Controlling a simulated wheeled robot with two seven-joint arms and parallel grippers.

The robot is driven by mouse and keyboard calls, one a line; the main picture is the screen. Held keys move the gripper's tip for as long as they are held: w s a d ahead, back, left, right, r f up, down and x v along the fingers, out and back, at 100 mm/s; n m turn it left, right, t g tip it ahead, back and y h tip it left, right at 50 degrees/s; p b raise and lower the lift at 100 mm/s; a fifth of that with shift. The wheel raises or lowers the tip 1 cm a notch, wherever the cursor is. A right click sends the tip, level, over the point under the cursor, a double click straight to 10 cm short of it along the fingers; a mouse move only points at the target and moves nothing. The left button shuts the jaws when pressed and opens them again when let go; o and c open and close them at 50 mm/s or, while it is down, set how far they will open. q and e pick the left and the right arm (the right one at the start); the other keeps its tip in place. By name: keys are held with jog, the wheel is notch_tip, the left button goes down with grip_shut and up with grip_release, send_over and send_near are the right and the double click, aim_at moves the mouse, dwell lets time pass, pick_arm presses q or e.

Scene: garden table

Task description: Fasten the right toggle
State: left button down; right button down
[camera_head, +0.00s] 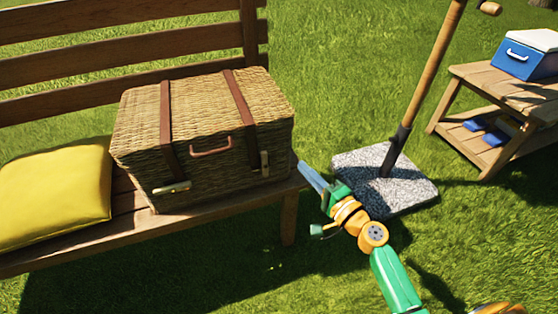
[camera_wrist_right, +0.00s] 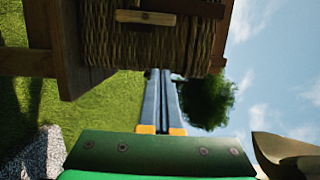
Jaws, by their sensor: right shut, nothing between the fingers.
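The wicker hamper (camera_head: 205,140) sits closed on the bench, with two brown leather straps over its lid. The right toggle (camera_head: 264,163), a small pale bar, stands upright at the lower end of the right strap, in line with it. It also shows in the right wrist view (camera_wrist_right: 145,17), near the top edge. The left toggle (camera_head: 172,188) lies crosswise over the left strap's end. My right gripper (camera_head: 302,167) is shut and empty, just right of the hamper's front right corner, apart from the toggle. Its fingers (camera_wrist_right: 158,73) show in the wrist view. My left gripper is out of view.
The bench (camera_head: 60,255) carries a yellow cushion (camera_head: 50,190) left of the hamper. A leather handle (camera_head: 211,149) sits between the toggles. A pole stands in a stone base (camera_head: 410,190) behind my right arm. A wooden side table (camera_head: 505,90) holds a blue cooler (camera_head: 525,55).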

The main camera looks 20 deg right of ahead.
aim_at(265, 164)
jog(key=x, duration=0.5)
jog(key=shift+w+a, duration=0.1)
jog(key=shift+w, duration=0.3)
jog(key=a, duration=0.3)
jog(key=shift+s+a+p, duration=0.25)
jog(key=shift+s+p, duration=0.05)
jog(key=shift+p, duration=0.1)
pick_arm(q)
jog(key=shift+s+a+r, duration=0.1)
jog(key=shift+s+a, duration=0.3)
pick_arm(e)
jog(key=shift+a, duration=0.2)
